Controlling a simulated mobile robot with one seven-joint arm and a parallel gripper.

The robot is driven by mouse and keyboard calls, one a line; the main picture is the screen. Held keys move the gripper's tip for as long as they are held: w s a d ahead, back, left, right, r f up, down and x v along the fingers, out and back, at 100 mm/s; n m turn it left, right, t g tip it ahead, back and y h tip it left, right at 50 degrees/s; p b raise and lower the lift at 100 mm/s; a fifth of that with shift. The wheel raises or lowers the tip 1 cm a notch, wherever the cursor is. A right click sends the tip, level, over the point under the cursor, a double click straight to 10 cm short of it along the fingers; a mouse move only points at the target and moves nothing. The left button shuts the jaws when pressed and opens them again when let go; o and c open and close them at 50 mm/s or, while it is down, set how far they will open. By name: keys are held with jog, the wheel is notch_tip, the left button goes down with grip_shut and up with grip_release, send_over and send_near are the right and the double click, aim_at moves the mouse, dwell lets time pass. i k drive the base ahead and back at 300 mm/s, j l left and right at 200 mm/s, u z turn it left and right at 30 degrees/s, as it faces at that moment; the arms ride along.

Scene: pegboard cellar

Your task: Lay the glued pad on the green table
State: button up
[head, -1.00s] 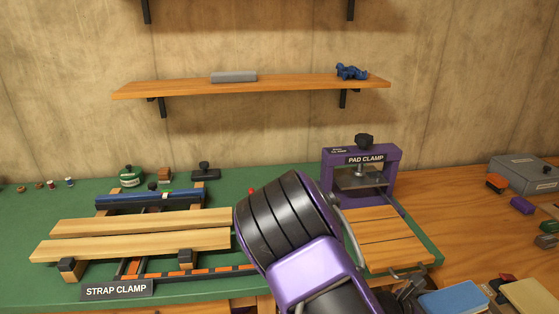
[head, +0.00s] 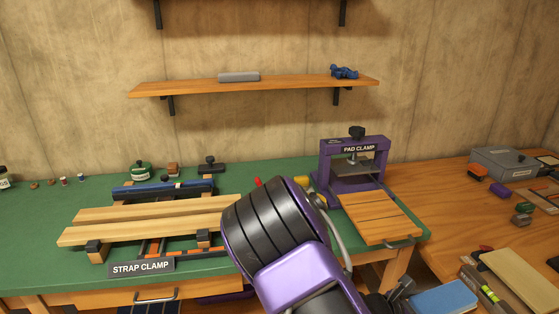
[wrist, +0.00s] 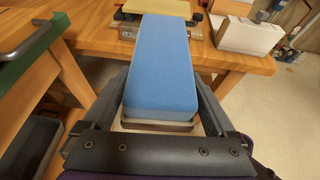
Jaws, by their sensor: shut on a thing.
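A blue pad (wrist: 160,65) with a thin pale layer under its near end is held between the two fingers of my gripper (wrist: 160,92) in the wrist view. The gripper is shut on its sides. In the head view the pad (head: 445,298) shows at the bottom right edge, partly cut off, with my gripper (head: 402,290) at its left. The green table (head: 45,225) spans the left and middle of the head view. The pad is apart from it, to the right of its near right corner. Glue cannot be made out on the pad.
On the green table stand a strap clamp (head: 140,268) with two long boards (head: 150,222) and a purple pad clamp (head: 325,170) with a slatted wooden board. The wooden bench (head: 440,220) at right holds a grey case (head: 512,163) and small items.

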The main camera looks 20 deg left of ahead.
aim_at(29, 242)
jog(key=k+u, duration=0.1)
jog(key=u, duration=0.2)
jog(key=k+u, duration=0.15)
jog(key=u, duration=2.15)
jog(key=i+j+u, duration=0.1)
jog(key=u, duration=0.2)
jog(key=i+u, duration=0.3)
jog(key=i+j, duration=0.2)
jog(key=i, duration=0.35)
jog(key=i+j, duration=0.2)
jog(key=i, duration=0.35)
jog(key=i+j, duration=0.2)
jog(key=i, duration=0.35)
jog(key=i+l, duration=0.1)
jog(key=l, duration=0.15)
jog(key=i+l, duration=0.1)
jog(key=l, duration=0.1)
